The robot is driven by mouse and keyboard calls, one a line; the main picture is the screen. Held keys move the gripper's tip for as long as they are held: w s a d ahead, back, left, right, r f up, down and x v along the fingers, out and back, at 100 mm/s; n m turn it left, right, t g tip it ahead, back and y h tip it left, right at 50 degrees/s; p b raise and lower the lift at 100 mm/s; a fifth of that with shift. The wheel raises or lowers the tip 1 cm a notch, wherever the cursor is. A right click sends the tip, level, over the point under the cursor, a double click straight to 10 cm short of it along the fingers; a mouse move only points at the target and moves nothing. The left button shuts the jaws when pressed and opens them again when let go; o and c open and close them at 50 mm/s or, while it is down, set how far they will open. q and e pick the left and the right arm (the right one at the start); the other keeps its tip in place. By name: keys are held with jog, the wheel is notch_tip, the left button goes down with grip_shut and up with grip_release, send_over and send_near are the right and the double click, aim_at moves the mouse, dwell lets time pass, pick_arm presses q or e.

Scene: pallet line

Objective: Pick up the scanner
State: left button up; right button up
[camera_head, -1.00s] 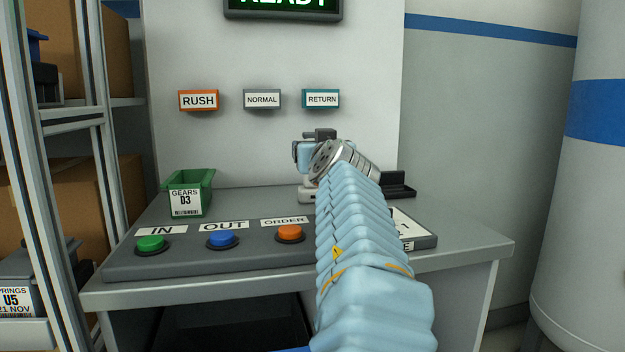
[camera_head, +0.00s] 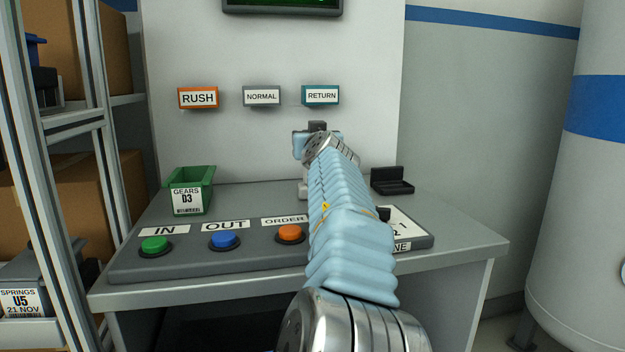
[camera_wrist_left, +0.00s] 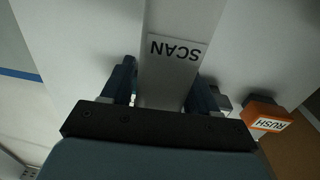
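The scanner is mostly hidden behind my left arm and gripper in the head view; a dark block (camera_head: 318,126), likely its top, shows above my left gripper (camera_head: 312,146). Part of a pale stand (camera_head: 303,189) shows below. In the left wrist view a grey body (camera_wrist_left: 165,85) with an upside-down SCAN label (camera_wrist_left: 178,50) lies between the two fingers of my left gripper (camera_wrist_left: 160,82). The fingers are apart, one on each side of it; contact cannot be made out. My right gripper is not in view.
A green GEARS bin (camera_head: 205,178) stands at the table's left. IN, OUT and ORDER buttons (camera_head: 223,240) line the front panel. A black tray (camera_head: 392,186) lies right of my arm. RUSH (camera_head: 198,97), NORMAL (camera_head: 262,96) and RETURN (camera_head: 320,95) signs hang behind. The table's right side (camera_head: 455,232) is clear.

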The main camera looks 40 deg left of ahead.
pick_arm(q)
grip_shut()
